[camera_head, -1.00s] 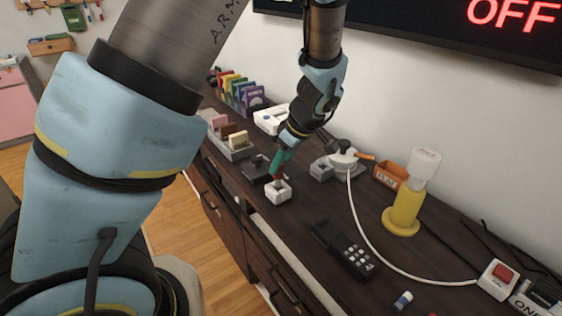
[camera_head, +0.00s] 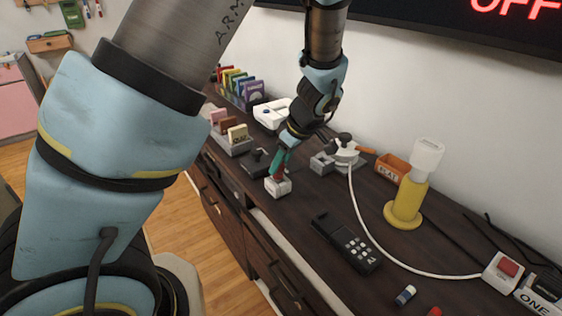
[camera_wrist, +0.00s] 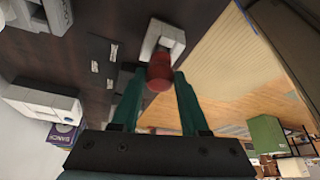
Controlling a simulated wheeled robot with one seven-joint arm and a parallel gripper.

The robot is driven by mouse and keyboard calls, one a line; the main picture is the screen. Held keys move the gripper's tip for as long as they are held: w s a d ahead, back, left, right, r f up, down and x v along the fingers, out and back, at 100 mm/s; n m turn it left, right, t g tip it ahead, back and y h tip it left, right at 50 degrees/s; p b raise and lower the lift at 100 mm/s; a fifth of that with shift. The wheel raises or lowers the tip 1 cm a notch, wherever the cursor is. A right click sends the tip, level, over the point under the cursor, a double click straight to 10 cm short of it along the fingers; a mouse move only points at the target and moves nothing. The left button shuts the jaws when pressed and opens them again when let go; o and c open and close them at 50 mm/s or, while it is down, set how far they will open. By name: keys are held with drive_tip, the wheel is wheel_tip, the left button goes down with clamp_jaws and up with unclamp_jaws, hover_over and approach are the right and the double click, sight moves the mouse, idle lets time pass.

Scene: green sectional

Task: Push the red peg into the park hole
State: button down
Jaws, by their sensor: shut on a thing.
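My gripper (camera_wrist: 159,80) has its green fingers closed on the red peg (camera_wrist: 159,72). The peg lies between the fingertips in the wrist view, its rounded near end towards the camera. Just beyond it is a small white block (camera_wrist: 171,37) with an opening facing the peg. In the head view my gripper (camera_head: 276,171) points down at the white block (camera_head: 279,189) near the desk's front edge. The peg's far end is at the block, but how deep it sits in the opening is hidden. I cannot read a park label on the block.
A black holder (camera_head: 255,163) stands close left of the block. A grey rack (camera_head: 234,143) with cards is behind it. A black keypad device (camera_head: 345,243), yellow lamp-like stand (camera_head: 406,202) and white cable (camera_head: 375,250) lie to the right. Desk between block and keypad is clear.

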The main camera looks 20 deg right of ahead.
drive_tip(key=shift+f+b, duration=0.5)
drive_tip(key=shift+f, duration=0.2)
drive_tip(key=shift+c, duration=1.7)
unclamp_jaws()
drive_tip(key=shift+r, duration=0.1)
drive_tip(key=v, duration=1)
drive_tip(key=shift+s+r+b, duration=0.15)
drive_tip(key=shift+r+b, duration=0.25)
drive_tip(key=shift+d, duration=0.1)
drive_tip(key=a+m+g+h+p, duration=0.2)
drive_tip(key=a+m, duration=0.6)
drive_tip(key=a, duration=2.1)
drive_tip(key=shift+h, duration=0.4)
